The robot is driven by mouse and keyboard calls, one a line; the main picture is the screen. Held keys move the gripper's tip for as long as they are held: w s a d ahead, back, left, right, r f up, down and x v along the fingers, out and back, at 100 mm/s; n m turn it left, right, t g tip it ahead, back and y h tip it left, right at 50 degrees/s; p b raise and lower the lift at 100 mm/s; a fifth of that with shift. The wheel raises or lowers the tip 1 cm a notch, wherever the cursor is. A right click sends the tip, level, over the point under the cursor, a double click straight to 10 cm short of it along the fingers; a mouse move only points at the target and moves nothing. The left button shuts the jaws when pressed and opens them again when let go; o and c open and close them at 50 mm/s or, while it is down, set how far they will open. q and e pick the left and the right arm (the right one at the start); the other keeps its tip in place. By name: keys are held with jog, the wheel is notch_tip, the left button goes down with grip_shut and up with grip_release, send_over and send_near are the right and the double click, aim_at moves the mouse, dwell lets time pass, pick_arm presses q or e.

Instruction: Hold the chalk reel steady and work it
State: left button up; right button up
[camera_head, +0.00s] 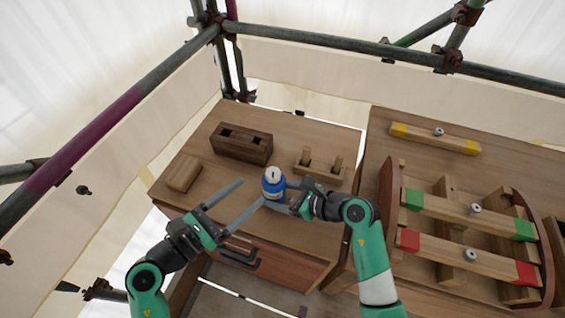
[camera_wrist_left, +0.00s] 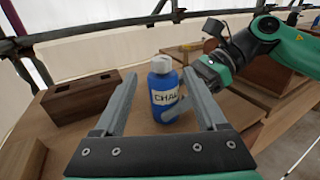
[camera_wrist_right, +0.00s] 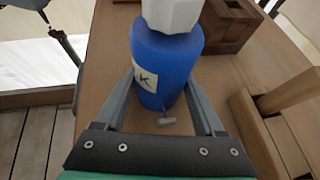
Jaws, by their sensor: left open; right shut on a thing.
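The chalk reel (camera_head: 273,184) is a blue bottle with a white cap and a white label, upright on the left bench. It also shows in the left wrist view (camera_wrist_left: 163,84) and the right wrist view (camera_wrist_right: 170,64). My right gripper (camera_head: 286,195) is shut on the blue body, one finger on each side. A small grey crank (camera_wrist_right: 167,121) sticks out low on the reel, between those fingers. My left gripper (camera_head: 252,190) is open and empty, its fingers pointing at the reel from the left. Whether its fingertips touch the reel I cannot tell.
A dark two-slot block (camera_head: 243,146), a light wood block (camera_head: 183,174) and a peg holder (camera_head: 318,174) stand on the bench. Beams with red, green and yellow ends (camera_head: 467,257) lie on the right bench. A drawer handle (camera_head: 240,258) juts out in front.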

aim_at(273, 175)
pick_arm(q)
jog(key=x, duration=1.2)
grip_shut()
